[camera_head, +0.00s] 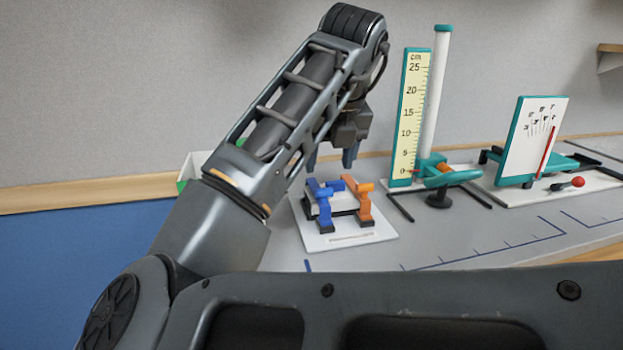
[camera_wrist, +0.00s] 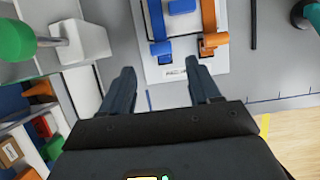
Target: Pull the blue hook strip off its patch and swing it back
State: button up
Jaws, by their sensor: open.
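The blue hook strip (camera_head: 323,204) stands on a white base plate (camera_head: 380,232) beside a similar orange strip (camera_head: 359,204), across a dark frame. In the wrist view the blue strip (camera_wrist: 158,25) runs down to a blue foot on the plate, and the orange strip (camera_wrist: 209,22) is to its right. Whether the blue strip is fastened to its patch cannot be told. My gripper (camera_head: 331,160) is open and empty, above and behind the strips in the head view. In the wrist view my gripper (camera_wrist: 160,68) has its fingers spread, apart from both strips.
Right of the plate stands a ruler device (camera_head: 410,120) with a white tube (camera_head: 435,95), then a teal-framed dial board (camera_head: 530,140). Left in the wrist view are a white block (camera_wrist: 82,42), a green knob (camera_wrist: 14,40) and shelves of small items.

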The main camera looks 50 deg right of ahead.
aim_at(324, 189)
jog(key=x, duration=0.7)
jog(key=shift+w+d+f, duration=0.1)
jog(key=shift+c, duration=0.4)
grip_shut()
